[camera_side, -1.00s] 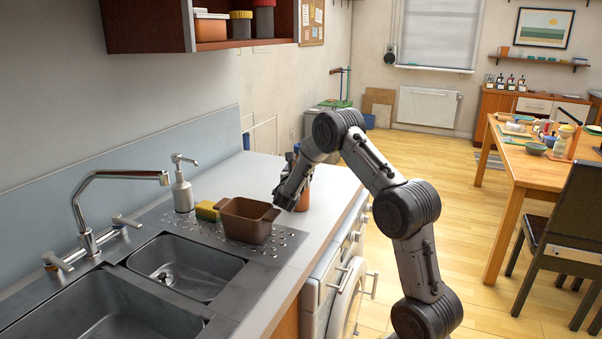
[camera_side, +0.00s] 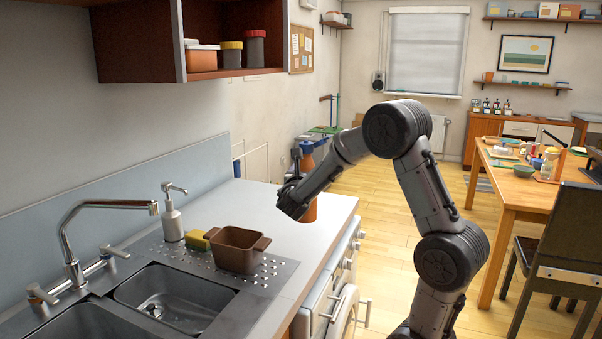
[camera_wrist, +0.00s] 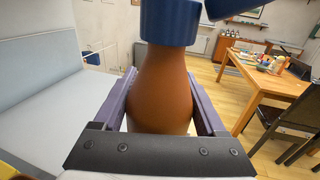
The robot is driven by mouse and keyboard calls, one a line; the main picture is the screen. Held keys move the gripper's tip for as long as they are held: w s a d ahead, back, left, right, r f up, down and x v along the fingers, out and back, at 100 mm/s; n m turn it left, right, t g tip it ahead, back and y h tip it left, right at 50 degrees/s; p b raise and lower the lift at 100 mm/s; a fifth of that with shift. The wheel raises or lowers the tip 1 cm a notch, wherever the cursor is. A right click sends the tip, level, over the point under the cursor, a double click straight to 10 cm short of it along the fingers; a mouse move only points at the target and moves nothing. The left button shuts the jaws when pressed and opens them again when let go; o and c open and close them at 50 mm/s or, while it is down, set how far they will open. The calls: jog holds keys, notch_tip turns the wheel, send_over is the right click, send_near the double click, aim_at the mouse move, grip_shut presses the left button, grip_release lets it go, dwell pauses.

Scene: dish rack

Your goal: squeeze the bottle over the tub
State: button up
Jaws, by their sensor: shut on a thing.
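The bottle has an orange-brown body (camera_side: 309,210) and a blue cap, and stands about upright. In the wrist view the bottle (camera_wrist: 163,90) fills the space between the purple fingers, its blue cap at the top. My gripper (camera_side: 294,192) is shut on the bottle from the near side and hides part of it in the side view. The tub (camera_side: 238,250) is a brown rectangular dish with handles on the perforated drainboard, to the left of the bottle and apart from it. I cannot tell whether the bottle's base touches the counter.
A yellow-green sponge (camera_side: 196,240) lies beside the tub. A soap dispenser (camera_side: 172,215) and a curved faucet (camera_side: 100,215) stand behind the sink (camera_side: 175,298). A shelf with jars (camera_side: 245,50) hangs above. The counter (camera_side: 245,200) between bottle and dispenser is clear.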

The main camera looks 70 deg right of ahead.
jog(key=shift+s+a+r+n, duration=0.35)
jog(key=shift+a+r+n, duration=0.35)
jog(key=shift+n, duration=0.3)
jog(key=w+a+f+n+t+y, duration=0.4)
jog(key=w+f+n+t, duration=0.4)
jog(key=w+f+n, duration=0.3)
jog(key=w+a+n, duration=0.1)
jog(key=w+n, duration=0.1)
jog(key=n, duration=0.1)
jog(key=shift+a+f+n, duration=0.15)
jog(key=shift+f+n, duration=0.05)
jog(key=shift+n, duration=0.1)
jog(key=shift+s, duration=0.1)
